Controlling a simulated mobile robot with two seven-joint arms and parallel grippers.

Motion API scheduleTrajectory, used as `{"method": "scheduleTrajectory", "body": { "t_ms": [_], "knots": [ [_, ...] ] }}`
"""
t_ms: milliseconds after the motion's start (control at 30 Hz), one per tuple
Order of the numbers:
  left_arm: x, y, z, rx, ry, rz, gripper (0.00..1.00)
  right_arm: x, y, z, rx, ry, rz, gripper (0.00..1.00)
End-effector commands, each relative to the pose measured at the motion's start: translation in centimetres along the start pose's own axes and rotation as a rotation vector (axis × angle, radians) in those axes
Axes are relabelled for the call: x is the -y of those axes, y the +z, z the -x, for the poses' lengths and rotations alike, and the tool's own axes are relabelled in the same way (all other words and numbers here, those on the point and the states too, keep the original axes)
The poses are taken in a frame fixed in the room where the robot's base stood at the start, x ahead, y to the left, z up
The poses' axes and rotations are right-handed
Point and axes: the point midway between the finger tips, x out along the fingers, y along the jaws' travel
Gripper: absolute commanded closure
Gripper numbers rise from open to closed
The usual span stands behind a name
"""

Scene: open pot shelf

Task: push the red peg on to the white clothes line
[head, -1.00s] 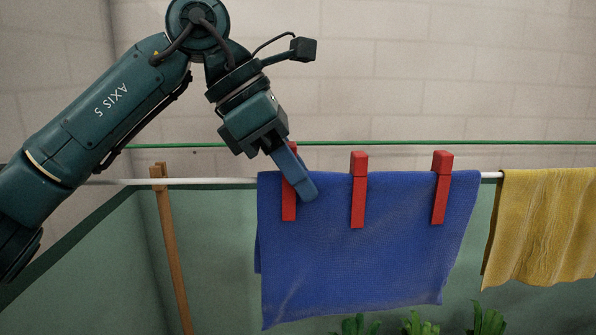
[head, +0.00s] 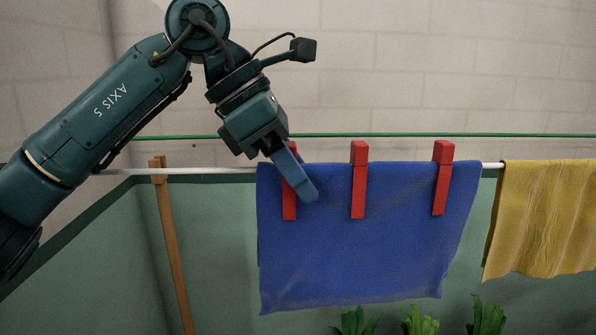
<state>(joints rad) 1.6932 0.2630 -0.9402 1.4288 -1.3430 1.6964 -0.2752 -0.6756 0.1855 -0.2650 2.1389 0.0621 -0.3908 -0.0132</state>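Three red pegs sit over the blue cloth (head: 365,265) on the white clothes line (head: 215,170). The left red peg (head: 289,210) is partly hidden by my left gripper (head: 303,188); its foot shows below the finger and a bit of its top shows above. The gripper comes down from the upper left. One finger shows in front of this peg, and the other is hidden; it appears closed on the peg. The middle peg (head: 358,185) and right peg (head: 442,180) stand upright over the line, and the left peg's foot is about level with theirs. My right gripper is not in view.
A yellow cloth (head: 545,220) hangs at the right. A wooden post (head: 170,240) stands at the left by the line. A green line (head: 400,136) runs behind. Green plants (head: 420,322) are below. The line between post and blue cloth is bare.

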Motion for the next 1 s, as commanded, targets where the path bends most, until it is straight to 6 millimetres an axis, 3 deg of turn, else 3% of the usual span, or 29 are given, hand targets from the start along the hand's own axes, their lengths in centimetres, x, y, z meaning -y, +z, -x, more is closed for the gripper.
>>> {"method": "scheduleTrajectory", "body": {
  "t_ms": [167, 500, 667, 1000],
  "knots": [
    [0.0, 0.0, 0.0, 0.0, 0.0, 0.0, 0.53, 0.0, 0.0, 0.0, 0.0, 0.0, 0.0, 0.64],
    [0.0, 0.0, 0.3, 0.0, 0.001, 0.001, 0.53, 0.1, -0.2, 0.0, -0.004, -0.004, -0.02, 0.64],
    [0.0, 0.1, 3.0, 0.001, 0.004, 0.0, 0.53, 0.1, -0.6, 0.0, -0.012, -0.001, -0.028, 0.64],
    [0.0, 0.1, 10.6, 0.002, 0.002, 0.0, 0.53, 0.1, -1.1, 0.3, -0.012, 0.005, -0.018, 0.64]
  ]
}}
